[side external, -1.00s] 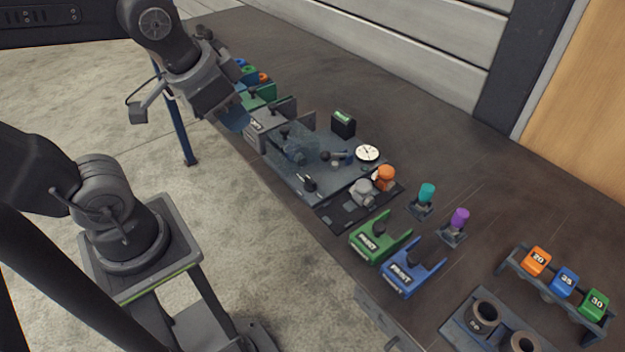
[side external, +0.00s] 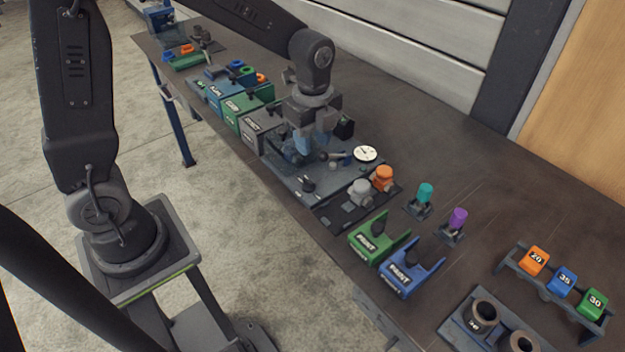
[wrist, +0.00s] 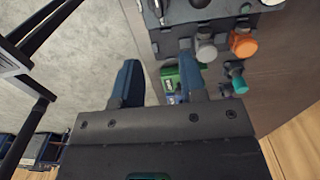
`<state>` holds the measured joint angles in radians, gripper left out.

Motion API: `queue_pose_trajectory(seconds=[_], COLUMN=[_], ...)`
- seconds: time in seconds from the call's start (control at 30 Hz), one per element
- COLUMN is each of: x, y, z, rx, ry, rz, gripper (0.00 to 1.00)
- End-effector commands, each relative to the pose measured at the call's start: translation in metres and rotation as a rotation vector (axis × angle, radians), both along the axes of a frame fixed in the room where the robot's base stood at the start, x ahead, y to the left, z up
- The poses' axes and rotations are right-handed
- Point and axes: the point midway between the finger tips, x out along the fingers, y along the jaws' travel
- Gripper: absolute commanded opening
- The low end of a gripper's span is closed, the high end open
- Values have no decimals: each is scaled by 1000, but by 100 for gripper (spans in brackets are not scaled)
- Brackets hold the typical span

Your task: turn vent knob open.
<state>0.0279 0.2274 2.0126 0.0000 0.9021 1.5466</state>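The dark pipe plate (side external: 285,177) lies on the bench with a white-faced gauge (side external: 365,153) at its right. A small black knob (side external: 308,185) stands near its front edge; I cannot read any label that marks it as the vent knob. My gripper (side external: 312,150) points down over the back-left part of the plate and hides some fittings there. In the wrist view my gripper (wrist: 159,68) has its two blue fingers wide apart with nothing between them. The plate also shows at the top of the wrist view (wrist: 221,17).
An orange-capped fitting (side external: 383,178) and a grey fitting (side external: 361,191) stand on a dark pad right of the plate. Green (side external: 372,245) and blue (side external: 408,272) holders lie further right. A black box (side external: 344,127) stands behind. More fixtures line the left.

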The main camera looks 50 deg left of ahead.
Motion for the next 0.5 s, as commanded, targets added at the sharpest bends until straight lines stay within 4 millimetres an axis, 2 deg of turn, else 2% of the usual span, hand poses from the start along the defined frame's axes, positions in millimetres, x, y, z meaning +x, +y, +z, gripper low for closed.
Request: queue_pose_trajectory(seconds=[0.3,0.5], x=[-2,-1], y=[0,0], z=[-66,-99], rx=[0,0], ry=[6,4], rz=[3,3], gripper=[38,38])
